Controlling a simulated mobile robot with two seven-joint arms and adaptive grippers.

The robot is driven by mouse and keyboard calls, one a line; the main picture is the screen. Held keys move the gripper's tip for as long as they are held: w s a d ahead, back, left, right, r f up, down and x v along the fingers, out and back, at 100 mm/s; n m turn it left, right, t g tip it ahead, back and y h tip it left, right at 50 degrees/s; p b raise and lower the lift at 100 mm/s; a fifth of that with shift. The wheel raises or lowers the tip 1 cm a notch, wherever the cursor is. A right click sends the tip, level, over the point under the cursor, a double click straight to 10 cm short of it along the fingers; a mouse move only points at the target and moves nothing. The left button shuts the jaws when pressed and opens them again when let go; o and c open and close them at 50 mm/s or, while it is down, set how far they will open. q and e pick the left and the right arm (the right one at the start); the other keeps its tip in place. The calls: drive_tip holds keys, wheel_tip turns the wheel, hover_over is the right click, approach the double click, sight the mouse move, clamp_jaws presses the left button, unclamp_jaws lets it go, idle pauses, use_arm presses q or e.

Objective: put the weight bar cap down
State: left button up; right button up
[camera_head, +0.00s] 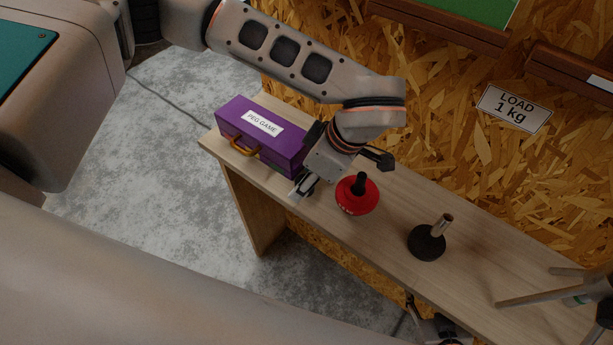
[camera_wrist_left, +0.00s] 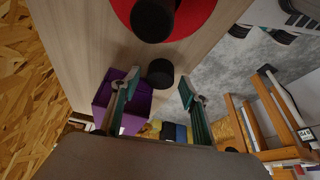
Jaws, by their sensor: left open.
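My left gripper (camera_head: 304,187) points down over the bench, between the purple box and the red weight. In the left wrist view its fingers (camera_wrist_left: 155,97) are open, wide apart. A short black cylinder, which looks like the weight bar cap (camera_wrist_left: 160,72), shows between them, seemingly at the bench top, with gaps to both fingers. I cannot tell its exact height. In the head view the gripper mostly hides it. The red weight (camera_head: 348,205) lies beside the gripper, with a black post (camera_head: 359,184) upright at its centre. A round black base (camera_head: 424,247) with a bare metal peg stands further right.
A purple PEG GAME box (camera_head: 233,137) stands at the bench's left end, close behind my gripper. The plank bench (camera_head: 385,243) is clear between the weight and the black base. A chipboard wall (camera_head: 440,130) runs behind.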

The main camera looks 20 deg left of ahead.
use_arm(q)
drive_tip(key=v, duration=1.2)
drive_tip(key=shift+s, duration=0.15)
